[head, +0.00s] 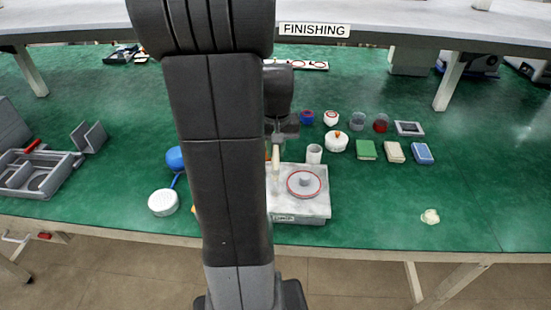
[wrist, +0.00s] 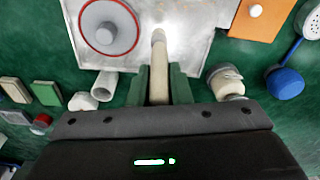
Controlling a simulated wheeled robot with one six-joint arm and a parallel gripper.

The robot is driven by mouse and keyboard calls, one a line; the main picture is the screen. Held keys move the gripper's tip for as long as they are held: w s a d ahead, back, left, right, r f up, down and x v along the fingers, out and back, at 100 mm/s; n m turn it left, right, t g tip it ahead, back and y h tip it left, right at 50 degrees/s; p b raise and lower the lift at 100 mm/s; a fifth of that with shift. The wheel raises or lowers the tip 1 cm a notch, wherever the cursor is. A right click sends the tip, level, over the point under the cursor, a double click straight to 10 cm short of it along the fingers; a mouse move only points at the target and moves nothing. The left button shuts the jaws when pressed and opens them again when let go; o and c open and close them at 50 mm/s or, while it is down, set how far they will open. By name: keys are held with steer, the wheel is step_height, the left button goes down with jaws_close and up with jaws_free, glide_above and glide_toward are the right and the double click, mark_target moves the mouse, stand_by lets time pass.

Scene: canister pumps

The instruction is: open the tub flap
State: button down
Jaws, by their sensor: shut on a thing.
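My gripper (wrist: 160,82) is shut on a cream rod with a rounded end (wrist: 158,62), which lies between its two dark green fingers in the wrist view. In the head view my gripper (head: 279,138) is partly hidden by my arm, and the cream rod (head: 275,162) reaches down to the left part of a grey metal plate unit (head: 312,213). I cannot tell which part is the tub flap.
A white cup (head: 314,154) stands behind the unit. A grey tray (head: 35,173) is at far left. The front right of the green bench is mostly clear.

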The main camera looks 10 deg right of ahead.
mark_target(276, 160)
steer(key=shift+f, duration=1.6)
steer(key=shift+f, duration=0.15)
steer(key=c, duration=1.3)
jaws_free()
